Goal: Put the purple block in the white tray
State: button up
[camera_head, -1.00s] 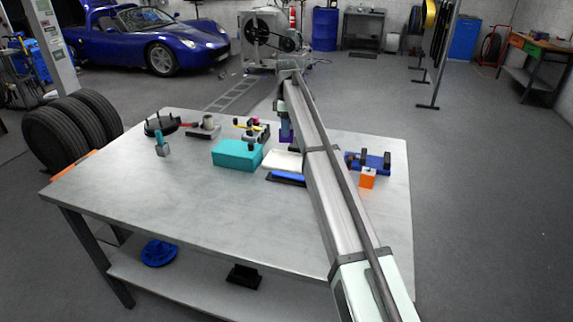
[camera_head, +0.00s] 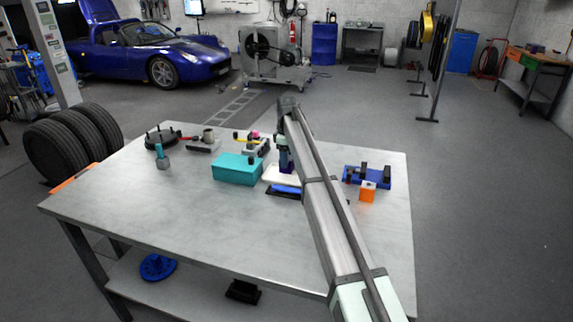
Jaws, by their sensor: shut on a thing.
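The white tray (camera_head: 272,179) lies on the metal table, just right of a teal box and partly hidden behind my arm. My gripper (camera_head: 285,162) points down at the tray's back part. It is shut on the purple block (camera_head: 285,168), a small dark purple shape at its fingertips. The block is at or just above the tray; I cannot tell whether it touches. My arm covers the tray's right side.
The teal box (camera_head: 237,170) stands close to the tray's left. A blue-and-black piece (camera_head: 284,191) lies in front of the tray. A blue fixture (camera_head: 373,179) and an orange block (camera_head: 367,192) are to the right. The table's front left is clear.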

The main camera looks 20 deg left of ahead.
jog(key=shift+f, duration=1.3)
jog(key=shift+f, duration=0.1)
jog(key=o, duration=1)
jog(key=shift+c, duration=0.2)
notch_tip(320, 180, up, 12)
jog(key=shift+r, duration=0.15)
